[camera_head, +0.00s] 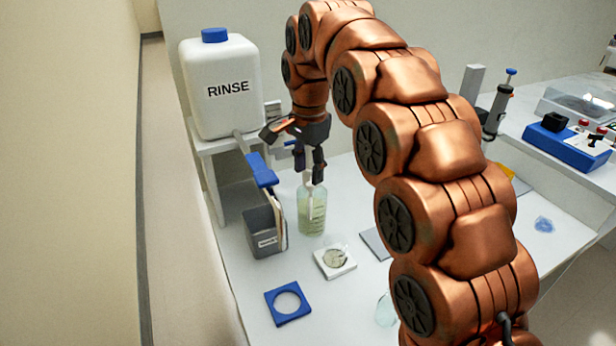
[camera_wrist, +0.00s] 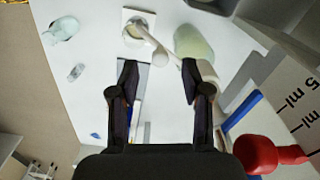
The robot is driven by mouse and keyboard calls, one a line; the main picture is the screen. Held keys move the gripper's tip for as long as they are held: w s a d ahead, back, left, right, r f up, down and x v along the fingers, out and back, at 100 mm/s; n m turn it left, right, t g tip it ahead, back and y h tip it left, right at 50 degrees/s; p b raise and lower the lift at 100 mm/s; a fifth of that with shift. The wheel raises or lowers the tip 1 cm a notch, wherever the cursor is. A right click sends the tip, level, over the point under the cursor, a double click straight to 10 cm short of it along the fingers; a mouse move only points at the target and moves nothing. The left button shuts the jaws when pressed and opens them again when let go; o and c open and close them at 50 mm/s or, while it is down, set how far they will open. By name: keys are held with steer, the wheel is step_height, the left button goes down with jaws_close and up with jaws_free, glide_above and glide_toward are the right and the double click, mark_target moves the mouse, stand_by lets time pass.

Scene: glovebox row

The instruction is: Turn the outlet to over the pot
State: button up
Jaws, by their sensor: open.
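A clear bottle of pale green liquid (camera_head: 312,215) stands upright on the bench; it also shows in the wrist view (camera_wrist: 194,42). A white outlet arm (camera_wrist: 150,36) with a rounded knob shows in the wrist view, just beyond my fingertips. Its far end overlaps the pot in that view; its true height above it I cannot tell. The pot (camera_head: 336,257) is a small round dish on a white square base, in front of the bottle; it is at the top of the wrist view (camera_wrist: 134,32). My gripper (camera_head: 310,165) points down above the bottle, fingers apart (camera_wrist: 160,72).
A white RINSE container (camera_head: 222,88) stands on a shelf at left, near a blue-ended lever (camera_head: 262,170). A grey bin (camera_head: 262,238) stands left of the bottle. A blue square ring (camera_head: 288,303) lies nearer. A red fitting (camera_wrist: 268,153) is close to the gripper's right.

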steer(key=shift+r, duration=2.1)
